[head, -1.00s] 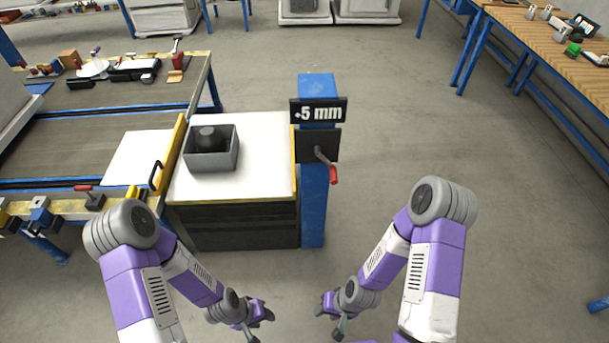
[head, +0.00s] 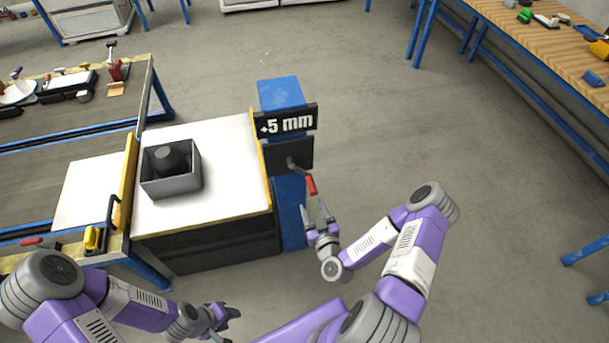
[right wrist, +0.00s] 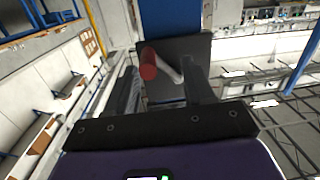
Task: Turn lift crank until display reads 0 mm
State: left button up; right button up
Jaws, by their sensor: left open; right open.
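The lift crank has a grey arm and a red handle (head: 311,185); it sits on a dark plate (head: 275,157) on the blue post. The display (head: 287,122) above it reads +5 mm. My right gripper (head: 318,218) is open, just below the red handle. In the right wrist view the red handle (right wrist: 148,64) shows ahead, between the line of the two open fingers (right wrist: 162,85); I see no contact. My left gripper (head: 230,318) is open and empty, low in the head view, away from the crank.
The lift platform (head: 232,150) beside the post carries a grey bin (head: 172,184) with a dark round object inside. A conveyor table (head: 60,135) stands at the left. A wooden workbench (head: 530,50) is at the upper right. The floor right of the post is clear.

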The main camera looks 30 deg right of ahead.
aim_at(311, 186)
jog(key=shift+h, duration=0.5)
jog(key=shift+w+d+r+b, duration=0.2)
jog(key=shift+w+d, duration=0.35)
jog(key=shift+w, duration=0.7)
jog(key=shift+w+d+r+b, duration=0.2)
jog(key=shift+w+d, duration=0.4)
jog(key=shift+w, duration=0.65)
jog(key=shift+w+d+r+b, duration=0.15)
jog(key=shift+w+d, duration=0.4)
jog(key=shift+w, duration=0.7)
grip_shut()
